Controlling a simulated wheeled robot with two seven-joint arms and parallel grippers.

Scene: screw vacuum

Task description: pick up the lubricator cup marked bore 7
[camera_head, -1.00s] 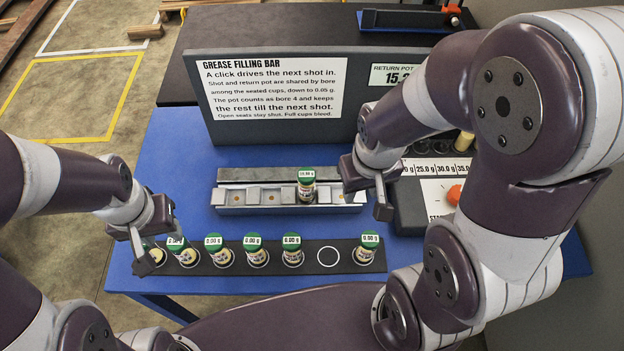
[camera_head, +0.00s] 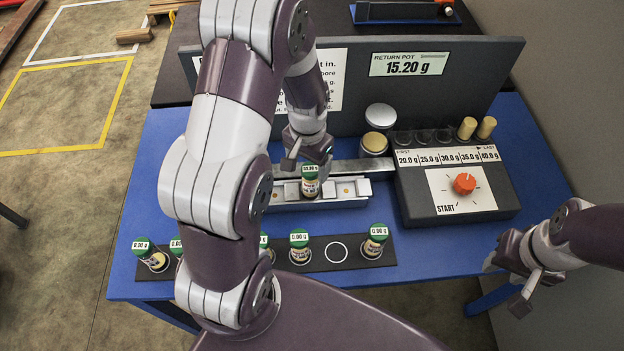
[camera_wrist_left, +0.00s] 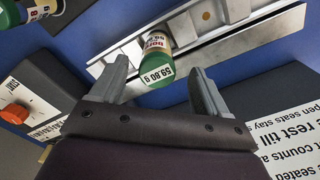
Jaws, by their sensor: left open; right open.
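A green-capped cup (camera_head: 310,182) stands in a seat of the metal rail, and its cap reads 59.80 g in the left wrist view (camera_wrist_left: 157,55). The bore number on its label is not clear. My left gripper (camera_head: 308,163) is open just above and behind this cup. In the left wrist view the cup shows between and beyond the two open fingers, not clasped. Several other green-capped cups marked 0.00 g stand in the black rack (camera_head: 318,262), including one at its right end (camera_head: 375,240). My right gripper (camera_head: 512,280) is open and empty off the table's right front.
The rail (camera_head: 350,190) has open seats beside the cup. A dosing box with an orange knob (camera_head: 464,183) is at right. An empty white ring (camera_head: 336,252) marks a rack place. My left arm hides part of the rack.

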